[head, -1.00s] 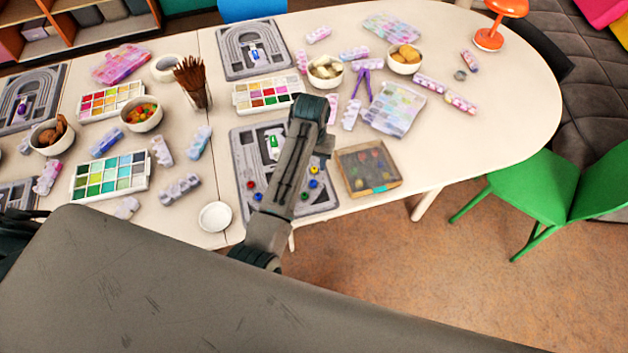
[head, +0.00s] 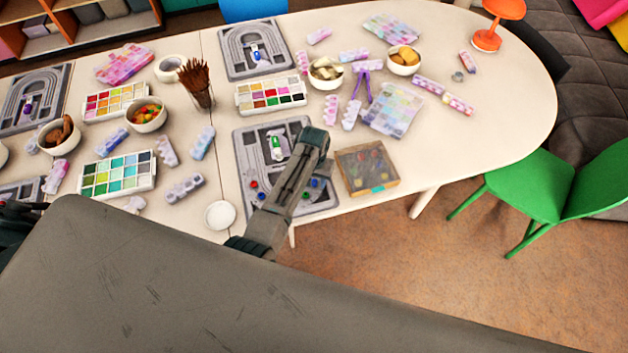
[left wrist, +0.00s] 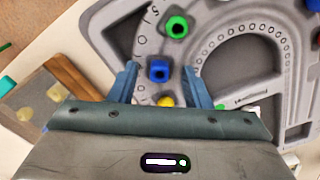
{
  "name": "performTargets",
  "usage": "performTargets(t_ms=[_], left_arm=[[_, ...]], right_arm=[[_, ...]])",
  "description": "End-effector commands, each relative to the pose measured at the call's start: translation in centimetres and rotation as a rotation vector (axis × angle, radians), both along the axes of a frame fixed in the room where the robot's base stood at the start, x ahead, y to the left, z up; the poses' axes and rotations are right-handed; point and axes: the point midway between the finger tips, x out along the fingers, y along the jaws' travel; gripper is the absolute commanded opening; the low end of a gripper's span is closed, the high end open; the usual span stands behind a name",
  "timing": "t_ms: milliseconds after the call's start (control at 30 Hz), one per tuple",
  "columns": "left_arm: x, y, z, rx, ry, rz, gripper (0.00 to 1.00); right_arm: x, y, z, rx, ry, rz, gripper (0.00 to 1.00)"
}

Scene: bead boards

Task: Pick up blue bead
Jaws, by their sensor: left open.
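A grey bead board (head: 240,152) lies at the table's front edge, partly covered by my left arm. In the left wrist view, a blue bead (left wrist: 159,70) sits on the board between a green bead (left wrist: 176,26) and a yellow bead (left wrist: 165,100), which is partly hidden by my gripper. My left gripper (left wrist: 160,77) is open, its two fingers appearing on either side of this blue bead. I cannot tell the remaining height or any contact. A second blue bead (head: 260,196) is on the board's left side, near a red bead (head: 253,184). My right gripper is out of view.
A shallow clear-topped box (head: 367,168) with beads stands right beside the board. A paint palette (head: 271,96) lies behind it and a small white dish (head: 219,215) to its left. A green chair (head: 540,185) stands off the table's right side.

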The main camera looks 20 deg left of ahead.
Motion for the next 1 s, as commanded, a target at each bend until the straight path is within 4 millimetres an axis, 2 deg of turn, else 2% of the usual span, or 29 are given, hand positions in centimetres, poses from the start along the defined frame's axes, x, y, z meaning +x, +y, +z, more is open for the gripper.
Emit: performTargets(t_ms=[267, 400, 467, 500, 1000], left_arm=[[0.03, -0.01, -0.28, 0.000, -0.001, 0.000, 0.42], [0.02, -0.01, -0.26, -0.001, -0.001, 0.001, 0.14], [0.02, -0.01, -0.26, -0.001, -0.001, 0.001, 0.02], [0.02, -0.02, -0.26, -0.001, -0.001, 0.000, 0.00], [0.06, 0.02, 0.04, -0.001, -0.001, 0.001, 0.00]], right_arm=[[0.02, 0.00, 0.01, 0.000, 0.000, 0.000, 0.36], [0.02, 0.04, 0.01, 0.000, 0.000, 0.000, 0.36], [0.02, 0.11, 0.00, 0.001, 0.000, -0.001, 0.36], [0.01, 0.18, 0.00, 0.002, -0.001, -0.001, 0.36], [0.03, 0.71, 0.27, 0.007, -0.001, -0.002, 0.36]])
